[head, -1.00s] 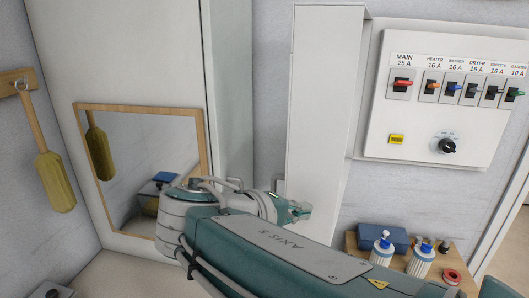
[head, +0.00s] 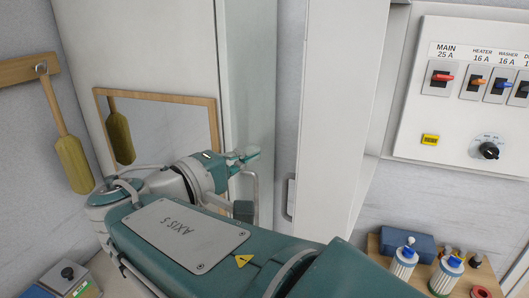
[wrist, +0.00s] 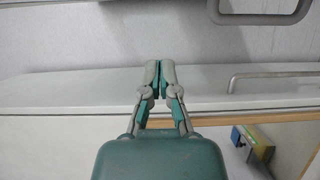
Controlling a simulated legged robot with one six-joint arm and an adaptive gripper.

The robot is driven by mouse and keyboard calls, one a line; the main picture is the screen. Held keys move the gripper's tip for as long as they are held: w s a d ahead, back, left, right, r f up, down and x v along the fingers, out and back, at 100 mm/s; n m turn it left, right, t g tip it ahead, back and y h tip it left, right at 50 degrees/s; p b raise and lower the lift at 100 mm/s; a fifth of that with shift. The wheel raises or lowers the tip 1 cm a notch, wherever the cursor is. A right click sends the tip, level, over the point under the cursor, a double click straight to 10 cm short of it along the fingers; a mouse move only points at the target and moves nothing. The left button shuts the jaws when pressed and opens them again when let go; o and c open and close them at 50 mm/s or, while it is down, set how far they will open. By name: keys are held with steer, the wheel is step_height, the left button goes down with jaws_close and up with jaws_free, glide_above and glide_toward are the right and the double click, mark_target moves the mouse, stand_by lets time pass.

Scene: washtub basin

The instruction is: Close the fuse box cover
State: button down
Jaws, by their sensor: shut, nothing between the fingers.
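The fuse box cover (head: 345,120) is a tall white panel standing open, swung out to the left of the fuse panel (head: 411,125). A grey bar handle (head: 290,198) is on its left edge. My gripper (head: 250,154) is shut and empty, left of the cover and apart from it in the picture, in front of the tall cabinet's side edge. In the wrist view my gripper (wrist: 160,66) has its fingertips together over the white cabinet edge. A handle (wrist: 265,14) at the top of that view looks like the cover's.
A white cabinet (head: 150,50) with a wood-framed mirror stands left, with its own bar handle (head: 254,195) close by my gripper. A yellow brush (head: 73,163) hangs at the far left. A wooden shelf (head: 374,243) with bottles and a blue box is below the fuse panel.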

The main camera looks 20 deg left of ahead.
mark_target(292, 176)
steer(key=w+d, duration=0.1)
steer(key=d, duration=0.1)
steer(key=w+d, duration=0.3)
steer(key=shift+d, duration=0.3)
steer(key=shift+s+d, duration=0.1)
steer(key=shift+d, duration=0.45)
steer(key=shift+a, duration=0.15)
steer(key=shift+s, duration=0.15)
